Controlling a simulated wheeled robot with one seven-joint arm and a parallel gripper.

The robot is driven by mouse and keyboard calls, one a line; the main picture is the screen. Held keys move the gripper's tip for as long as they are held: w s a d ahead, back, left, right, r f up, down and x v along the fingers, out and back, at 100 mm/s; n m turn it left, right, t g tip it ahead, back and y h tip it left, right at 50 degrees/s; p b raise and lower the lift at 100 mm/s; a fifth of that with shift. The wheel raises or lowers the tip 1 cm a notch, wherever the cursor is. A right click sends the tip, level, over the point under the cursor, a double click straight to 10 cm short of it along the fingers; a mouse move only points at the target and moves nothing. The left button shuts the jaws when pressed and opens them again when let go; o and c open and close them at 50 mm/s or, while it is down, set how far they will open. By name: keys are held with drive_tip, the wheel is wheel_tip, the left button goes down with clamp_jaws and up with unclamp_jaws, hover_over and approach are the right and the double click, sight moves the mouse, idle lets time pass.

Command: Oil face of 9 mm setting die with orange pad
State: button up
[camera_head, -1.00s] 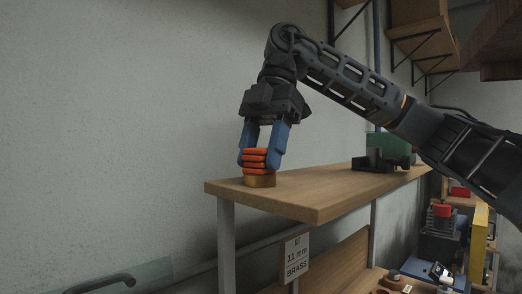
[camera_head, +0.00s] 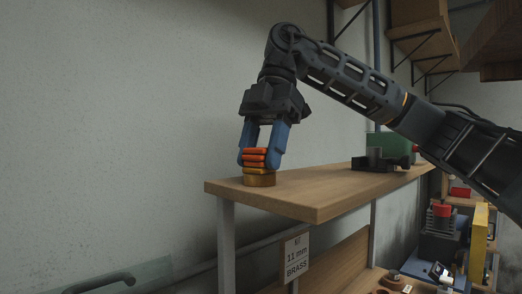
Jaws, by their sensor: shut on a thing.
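My gripper (camera_head: 262,158) points down at the near left end of the wooden shelf. Its blue fingers are shut on the orange pad (camera_head: 255,157), which shows as stacked orange bands between them. The pad is right over a short, round brass-coloured piece (camera_head: 259,180) standing on the shelf, and seems to touch its top. The top face of that piece is hidden by the pad and fingers. I see no 9 mm marking, so I cannot tell whether this piece is the setting die.
The wooden shelf (camera_head: 320,196) is bare between the brass piece and a green and black machine (camera_head: 385,152) farther back. A sign (camera_head: 296,256) reading "11 mm BRASS" hangs below its front edge. A lower bench at the right holds several items, including a yellow panel (camera_head: 478,240).

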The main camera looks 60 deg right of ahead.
drive_tip(key=shift+r+p, duration=2.45)
drive_tip(key=shift+r, duration=1.05)
drive_tip(key=shift+f, duration=0.1)
wheel_tip(320, 180, down, 7)
drive_tip(key=b, duration=0.5)
drive_tip(key=shift+r+p, duration=2.65)
drive_tip(key=shift+r, duration=1)
drive_tip(key=shift+c, duration=0.4)
drive_tip(key=shift+w, duration=0.15)
